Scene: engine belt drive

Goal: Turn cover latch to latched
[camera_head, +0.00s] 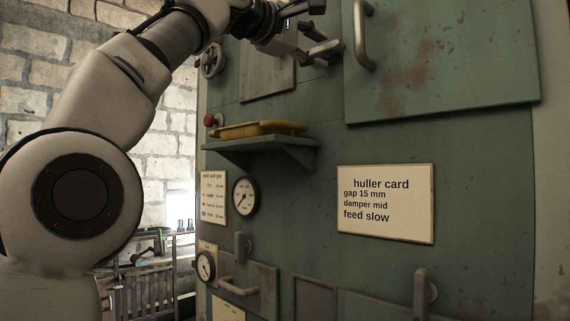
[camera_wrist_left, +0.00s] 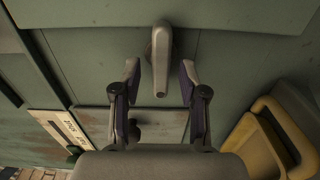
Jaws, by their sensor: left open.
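The cover latch is a pale grey lever (camera_wrist_left: 160,62) on the green machine face, beside the edge of a large raised panel (camera_wrist_left: 250,14) in the left wrist view. The lever points from that edge toward my wrist. My left gripper (camera_wrist_left: 159,72) is open, with one finger on each side of the lever and a visible gap on both sides. In the head view, my left gripper (camera_head: 328,51) is by the left edge of the large rusty cover (camera_head: 450,65). There the lever cannot be told apart from the fingers. My right gripper is not in view.
A shelf (camera_head: 262,144) with a yellow object (camera_head: 262,129) juts out below my left gripper. A bar handle (camera_head: 362,38) stands out from the cover. A handwheel (camera_head: 212,60) and a red button (camera_head: 210,119) are to the left. Another lever (camera_head: 423,288) is lower right.

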